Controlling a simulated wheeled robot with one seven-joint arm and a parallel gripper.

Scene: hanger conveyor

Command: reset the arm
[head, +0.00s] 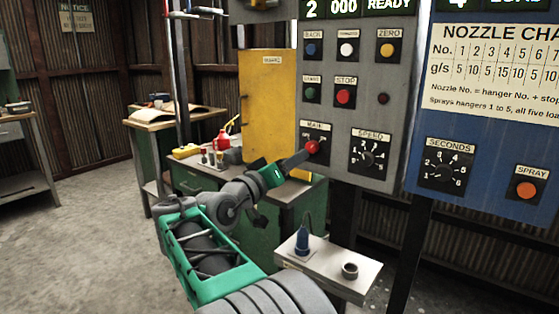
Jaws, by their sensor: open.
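My arm reaches up from the bottom of the head view, in green and grey. My gripper (300,157) is at its end, in front of the grey control panel (325,108) at the MAIN switch. It is seen side-on, so the gap between its fingers is hard to make out. The red knob (312,147) of the MAIN switch is right at the fingertips. I cannot tell whether they touch it. Part of the MAIN dial is hidden behind the knob and gripper.
A SPEED dial (368,154) is right of MAIN, with push buttons above. A blue nozzle panel (490,120) stands further right. A small shelf (335,275) holds a blue bottle (302,240) and a ring (350,271). A yellow cabinet (265,100) and workbench stand behind. Open floor is at left.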

